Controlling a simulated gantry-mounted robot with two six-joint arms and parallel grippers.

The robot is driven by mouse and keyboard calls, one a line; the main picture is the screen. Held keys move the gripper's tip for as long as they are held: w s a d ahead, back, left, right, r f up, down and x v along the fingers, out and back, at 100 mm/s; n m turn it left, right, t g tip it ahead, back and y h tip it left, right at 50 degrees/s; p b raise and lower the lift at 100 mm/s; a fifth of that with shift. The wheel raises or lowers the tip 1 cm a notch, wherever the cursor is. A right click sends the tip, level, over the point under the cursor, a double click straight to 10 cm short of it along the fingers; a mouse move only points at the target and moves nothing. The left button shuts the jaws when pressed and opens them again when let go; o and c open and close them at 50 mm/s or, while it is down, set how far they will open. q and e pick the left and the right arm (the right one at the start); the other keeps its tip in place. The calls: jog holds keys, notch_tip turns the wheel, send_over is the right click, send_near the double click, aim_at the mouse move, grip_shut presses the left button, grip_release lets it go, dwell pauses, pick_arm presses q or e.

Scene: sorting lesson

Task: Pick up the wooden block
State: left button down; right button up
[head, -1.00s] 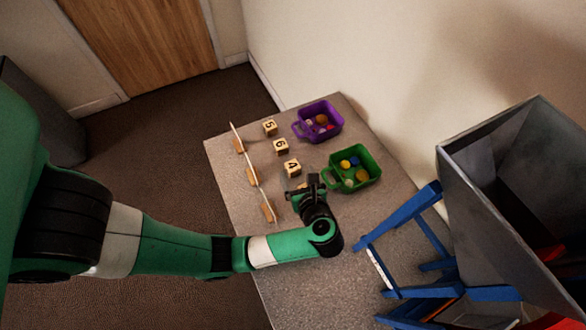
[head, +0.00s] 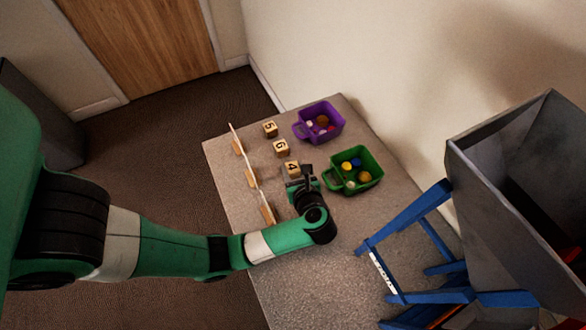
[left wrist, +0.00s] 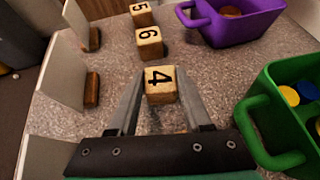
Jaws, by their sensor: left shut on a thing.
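Several wooden blocks stand in a row on the table. The block marked 4 (head: 291,168) is nearest to my arm; it also shows in the left wrist view (left wrist: 160,85). Beyond it are the block marked 6 (head: 281,148) and the block marked 5 (head: 270,129). My left gripper (left wrist: 159,78) is shut on the block marked 4, with one finger along each side. In the head view my left gripper (head: 299,178) partly hides the near side of that block. I cannot tell whether the block is off the table. My right gripper is not in view.
A green bin (head: 371,182) with small coloured pieces stands close to the right of my gripper. A purple bin (head: 338,128) stands farther back. White cards on wooden holders (head: 266,207) line the left table edge. Blue steps (head: 405,217) and a grey container (head: 505,150) are at right.

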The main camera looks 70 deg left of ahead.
pick_arm(q)
jog(key=shift+r+p, duration=0.5)
jog(key=shift+r, duration=0.2)
jog(key=a+r+p+v, duration=0.1)
jog(key=p+v, duration=0.7)
jog(key=v, duration=0.1)
jog(key=s+r+p+v, duration=0.1)
jog(key=r+p+v, duration=0.1)
jog(key=p+v, duration=0.7)
jog(key=shift+a, duration=0.45)
